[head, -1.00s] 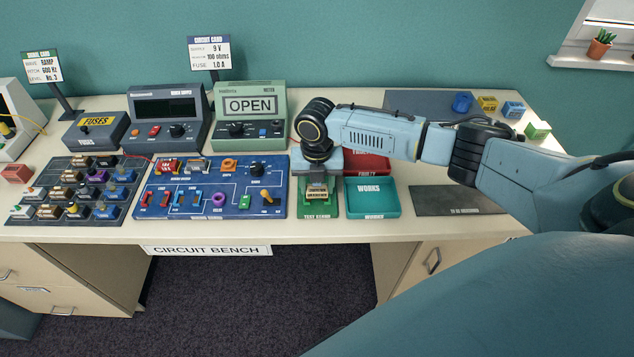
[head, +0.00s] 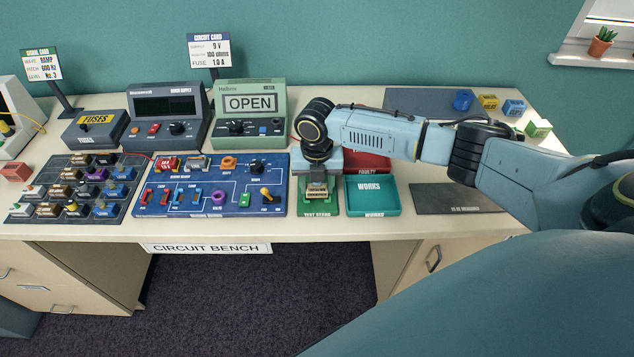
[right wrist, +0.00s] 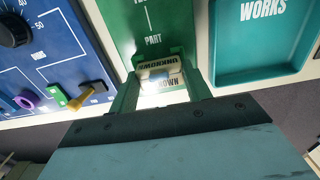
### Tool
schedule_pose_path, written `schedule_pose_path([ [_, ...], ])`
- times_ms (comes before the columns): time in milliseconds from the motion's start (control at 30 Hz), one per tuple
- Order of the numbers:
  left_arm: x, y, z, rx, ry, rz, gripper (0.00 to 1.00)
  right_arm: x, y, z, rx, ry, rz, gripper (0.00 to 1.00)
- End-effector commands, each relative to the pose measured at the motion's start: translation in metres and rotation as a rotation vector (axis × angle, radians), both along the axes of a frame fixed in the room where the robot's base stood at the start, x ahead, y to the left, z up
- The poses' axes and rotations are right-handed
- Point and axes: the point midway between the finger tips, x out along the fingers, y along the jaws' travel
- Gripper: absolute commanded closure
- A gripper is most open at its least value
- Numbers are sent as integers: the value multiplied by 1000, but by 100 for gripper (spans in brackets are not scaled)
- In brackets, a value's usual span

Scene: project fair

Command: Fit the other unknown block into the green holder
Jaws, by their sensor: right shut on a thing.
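The green holder (head: 317,210), lettered as a test stand, stands between the blue circuit board and the teal tray. My right gripper (head: 317,188) points down over it and is shut on a pale block (head: 317,195) with an unknown label. In the right wrist view the block (right wrist: 160,77) shows between the fingers, over or in the green holder (right wrist: 150,30). Whether it is fully seated I cannot tell, as the gripper hides its far side. My left gripper is not in view.
A teal works tray (head: 372,208) is right of the holder; a red faulty tray (head: 370,163) lies behind it, partly under my arm. The green meter (head: 250,108) reads OPEN. A dark mat (head: 455,200) at the right is bare where visible. Several coloured blocks stand at the back right.

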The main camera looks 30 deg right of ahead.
Motion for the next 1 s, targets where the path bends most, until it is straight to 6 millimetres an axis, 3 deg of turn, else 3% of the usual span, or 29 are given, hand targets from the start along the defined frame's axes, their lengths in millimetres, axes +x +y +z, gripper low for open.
schedule_pose_path([
  [400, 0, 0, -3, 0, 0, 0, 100, 0, 0, -5, 0, 0, 0, 74],
  [433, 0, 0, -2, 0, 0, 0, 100, 0, 0, -5, 0, 0, 0, 49],
  [600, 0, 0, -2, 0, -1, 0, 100, 0, 0, -5, 0, 0, 0, 27],
  [800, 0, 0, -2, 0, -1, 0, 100, 0, 0, -5, 0, 0, 0, 26],
  [1000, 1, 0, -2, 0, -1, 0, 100, 0, 0, -5, 0, 0, 0, 4],
])
